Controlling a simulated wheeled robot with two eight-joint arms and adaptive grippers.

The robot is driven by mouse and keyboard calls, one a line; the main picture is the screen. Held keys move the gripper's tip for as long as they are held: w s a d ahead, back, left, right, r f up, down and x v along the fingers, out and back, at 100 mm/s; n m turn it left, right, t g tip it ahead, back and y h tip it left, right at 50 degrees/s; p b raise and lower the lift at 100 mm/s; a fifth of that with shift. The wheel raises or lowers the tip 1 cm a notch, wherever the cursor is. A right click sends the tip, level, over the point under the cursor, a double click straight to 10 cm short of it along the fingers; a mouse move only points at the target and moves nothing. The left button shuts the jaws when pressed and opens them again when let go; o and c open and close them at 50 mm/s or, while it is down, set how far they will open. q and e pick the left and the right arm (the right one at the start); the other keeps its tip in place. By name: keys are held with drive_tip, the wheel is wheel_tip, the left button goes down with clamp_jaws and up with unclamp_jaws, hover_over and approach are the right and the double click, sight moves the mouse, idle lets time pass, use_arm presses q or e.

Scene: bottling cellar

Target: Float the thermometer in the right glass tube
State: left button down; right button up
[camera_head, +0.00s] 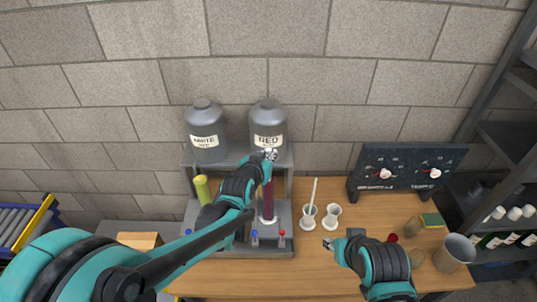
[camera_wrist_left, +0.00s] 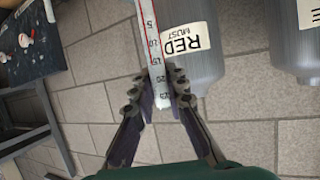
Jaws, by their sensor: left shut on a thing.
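My left gripper (camera_head: 270,154) is in front of the RED tank, above the right glass tube (camera_head: 268,200), which holds dark red liquid. In the left wrist view my left gripper (camera_wrist_left: 163,100) is shut on the thermometer (camera_wrist_left: 152,45), a white strip with a numbered scale and red edge. It is held near one end, and the rest runs out of the top of that view. In the head view I cannot make the thermometer out from the gripper and tube. The left glass tube (camera_head: 202,190) is yellow. My right gripper (camera_head: 328,243) is low over the table; its fingers are too small to read.
The WHITE tank (camera_head: 206,130) and RED tank (camera_head: 267,125) stand on the grey rack (camera_head: 289,185). A white cup with a white rod (camera_head: 311,198) and another white cup (camera_head: 332,216) stand right of it. A dark dial panel (camera_head: 400,165) and a grey jug (camera_head: 454,252) are further right.

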use_arm(q)
drive_tip(key=shift+f+b, duration=0.95)
drive_tip(key=shift+f, duration=0.25)
drive_tip(key=c, duration=1.5)
unclamp_jaws()
drive_tip(key=shift+o, duration=0.2)
drive_tip(key=v, duration=1.2)
drive_tip(key=shift+r, duration=0.15)
drive_tip(key=s+a+f+n+g+y+b, duration=0.1)
drive_tip(key=s+a+f+g+y+b, duration=0.1)
drive_tip(key=s+a+f+b, duration=0.4)
drive_tip(key=s+a+f+n+g+y+b, duration=0.2)
drive_tip(key=s+a+f+g+b, duration=0.2)
drive_tip(key=s+a+f+b, duration=0.3)
drive_tip(key=s+a+f, duration=0.1)
drive_tip(key=s+f, duration=0.3)
drive_tip(key=f, duration=0.4)
drive_tip(key=shift+s+a+n, duration=0.2)
drive_tip(key=shift+s+n, duration=0.1)
drive_tip(key=shift+s, duration=0.05)
